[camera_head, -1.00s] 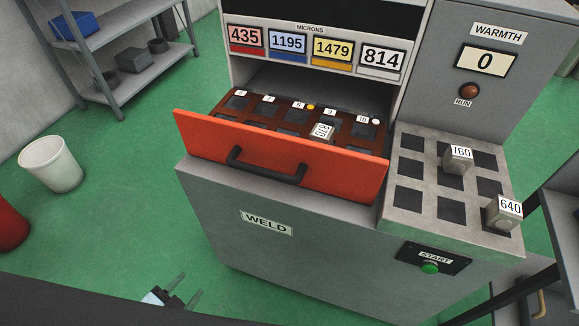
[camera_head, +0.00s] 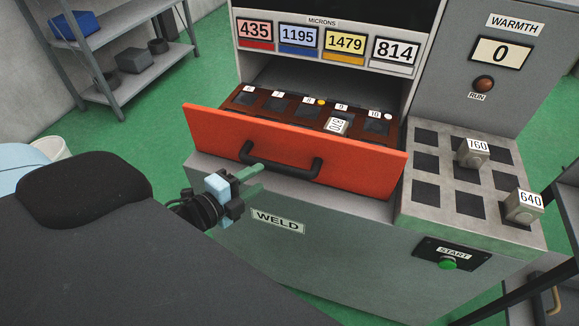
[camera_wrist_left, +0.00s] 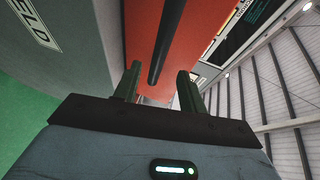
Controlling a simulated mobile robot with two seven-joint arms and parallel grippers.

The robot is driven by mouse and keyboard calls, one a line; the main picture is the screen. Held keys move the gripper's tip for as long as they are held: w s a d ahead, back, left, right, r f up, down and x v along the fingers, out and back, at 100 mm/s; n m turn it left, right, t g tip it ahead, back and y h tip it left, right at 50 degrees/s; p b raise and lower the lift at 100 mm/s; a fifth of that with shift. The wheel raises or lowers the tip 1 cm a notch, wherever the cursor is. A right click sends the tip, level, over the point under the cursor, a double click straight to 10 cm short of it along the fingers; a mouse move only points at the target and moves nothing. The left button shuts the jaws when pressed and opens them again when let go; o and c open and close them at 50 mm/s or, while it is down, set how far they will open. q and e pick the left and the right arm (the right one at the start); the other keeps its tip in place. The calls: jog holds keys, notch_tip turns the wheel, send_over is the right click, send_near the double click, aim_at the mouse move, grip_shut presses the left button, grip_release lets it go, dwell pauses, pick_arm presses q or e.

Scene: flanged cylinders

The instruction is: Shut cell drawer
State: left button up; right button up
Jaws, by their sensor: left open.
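The cell drawer (camera_head: 290,150) has an orange-red front and stands pulled out of the grey machine. Its black bar handle (camera_head: 280,162) runs across the front. Inside, a dark red tray with square pockets holds a metal block (camera_head: 338,126) labelled 810. My left gripper (camera_head: 255,178) is open, in front of the drawer's left part, just below and left of the handle, and empty. In the left wrist view, the handle (camera_wrist_left: 166,40) extends ahead, between the lines of the two fingers (camera_wrist_left: 158,88); contact is not visible. My right gripper is not in view.
Metal blocks labelled 760 (camera_head: 472,153) and 640 (camera_head: 522,207) sit on the grid plate (camera_head: 425,165) right of the drawer. A green START button (camera_head: 447,264) is below it. A grey shelf (camera_head: 120,85) stands at the back left. A white bin (camera_head: 48,148) is partly hidden by my arm.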

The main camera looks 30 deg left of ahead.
aim_at(274, 169)
pick_arm(q)
jog(key=shift+x, duration=3.9)
grip_shut()
